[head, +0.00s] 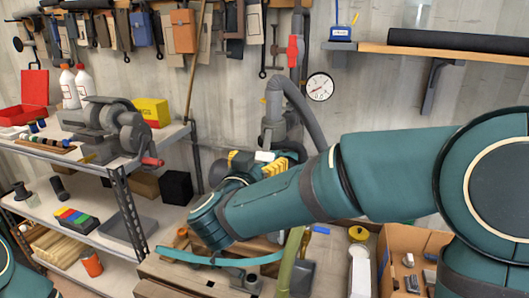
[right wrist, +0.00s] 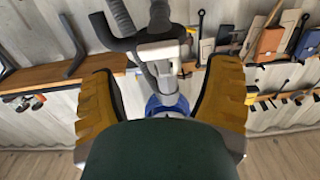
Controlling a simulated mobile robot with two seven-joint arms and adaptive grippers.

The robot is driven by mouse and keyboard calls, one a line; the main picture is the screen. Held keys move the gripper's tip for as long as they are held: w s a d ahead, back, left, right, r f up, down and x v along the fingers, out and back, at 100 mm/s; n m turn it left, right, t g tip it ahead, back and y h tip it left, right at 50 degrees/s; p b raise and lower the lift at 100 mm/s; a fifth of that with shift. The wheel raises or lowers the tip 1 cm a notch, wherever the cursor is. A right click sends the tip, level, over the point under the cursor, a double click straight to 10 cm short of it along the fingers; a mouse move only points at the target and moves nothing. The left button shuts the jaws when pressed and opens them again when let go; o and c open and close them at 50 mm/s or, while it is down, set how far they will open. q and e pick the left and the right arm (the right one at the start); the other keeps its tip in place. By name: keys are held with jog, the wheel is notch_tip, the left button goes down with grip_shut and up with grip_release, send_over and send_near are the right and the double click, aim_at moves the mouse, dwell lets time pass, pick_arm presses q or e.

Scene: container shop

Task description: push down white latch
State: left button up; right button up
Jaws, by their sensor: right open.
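The white latch (head: 264,156) is a small white block that shows between the fingers of my right gripper (head: 262,162) in the head view. In the right wrist view the white latch (right wrist: 158,50) sits on a dark grey fitting, beyond the dark palm. My right gripper (right wrist: 162,72) is open, with one yellow finger on each side of the latch and fitting. I cannot tell whether anything touches the latch. The right forearm hides what lies below it in the head view. My left gripper is out of view.
A grey hose (head: 300,105) rises behind the gripper, near a round gauge (head: 320,87). A metal shelf (head: 115,165) with a bench grinder (head: 110,125) stands at the left. A cardboard box (head: 408,245) is at lower right. Tools hang on the wall.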

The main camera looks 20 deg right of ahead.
aim_at(265, 153)
jog(key=shift+x, duration=2.1)
jog(key=c, duration=1.2)
